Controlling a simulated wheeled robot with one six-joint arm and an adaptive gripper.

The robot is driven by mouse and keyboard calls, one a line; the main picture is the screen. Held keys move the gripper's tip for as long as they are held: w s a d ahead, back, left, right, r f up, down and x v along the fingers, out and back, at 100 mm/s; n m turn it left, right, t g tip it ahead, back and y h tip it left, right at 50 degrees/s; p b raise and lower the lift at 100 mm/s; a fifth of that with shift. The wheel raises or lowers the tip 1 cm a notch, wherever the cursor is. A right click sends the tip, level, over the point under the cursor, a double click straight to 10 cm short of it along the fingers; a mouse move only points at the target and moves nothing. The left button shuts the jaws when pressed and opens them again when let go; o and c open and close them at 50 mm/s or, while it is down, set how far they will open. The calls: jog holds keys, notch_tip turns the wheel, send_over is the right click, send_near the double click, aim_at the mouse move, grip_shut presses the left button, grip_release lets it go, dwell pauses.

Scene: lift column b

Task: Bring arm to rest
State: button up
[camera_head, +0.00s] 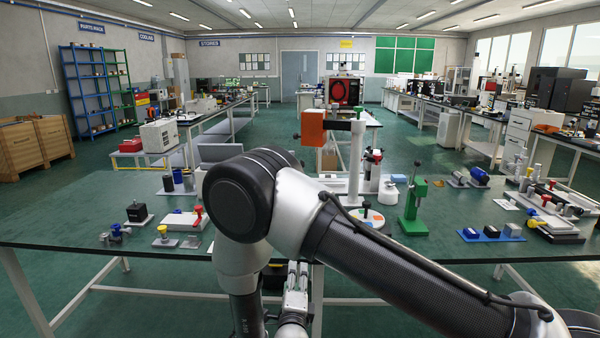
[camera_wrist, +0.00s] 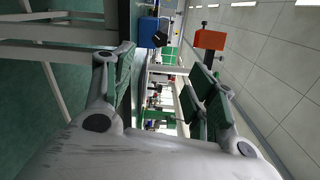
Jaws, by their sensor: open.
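My arm (camera_head: 390,255) is bent in front of the bench in the head view, with its dark elbow joint above the bench's front edge. My gripper shows in the wrist view (camera_wrist: 160,85), with its two green-padded fingers spread wide and nothing between them. In the head view my arm hides much of the gripper, with only grey and silver parts showing low near the front edge. The wrist view is turned on its side, with the bench underside and legs on the left and the ceiling on the right.
The green bench (camera_head: 80,215) spans the front. On it stand an orange-headed column (camera_head: 313,127), a green press (camera_head: 413,205), a blue tray (camera_head: 490,234), and a black block on a plate (camera_head: 137,213). Wooden crates (camera_head: 35,145) stand far left.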

jog(key=s+a+f+n+g+y, duration=0.1)
jog(key=s+f+n+g, duration=0.3)
jog(key=f+n+g, duration=0.25)
jog(key=s+a+f+n+g+y, duration=0.2)
jog(key=s+f+n+g, duration=0.35)
jog(key=f+n, duration=0.2)
jog(key=s+d+r+n+g, duration=0.2)
jog(key=d+r+n, duration=0.1)
jog(key=d+r, duration=0.4)
jog(key=s+d+r+n+g+h, duration=0.1)
jog(key=s+d+r+n+g, duration=0.2)
jog(key=r, duration=0.6)
jog(key=s+d+r+n+g, duration=0.1)
jog(key=d+r+n+g, duration=0.1)
jog(key=d+r+n, duration=0.4)
jog(key=s+d+r+m+t, duration=0.2)
jog(key=s+d+r, duration=0.2)
jog(key=d+r, duration=0.7)
jog(key=s+d+r+m+t+h, duration=0.1)
jog(key=s+d+r+m+t, duration=0.2)
jog(key=d+r, duration=0.7)
jog(key=s+d, duration=0.1)
jog(key=d, duration=0.2)
jog(key=shift+d+r+m, duration=0.3)
jog(key=shift+r, duration=0.05)
jog(key=shift+w, duration=0.1)
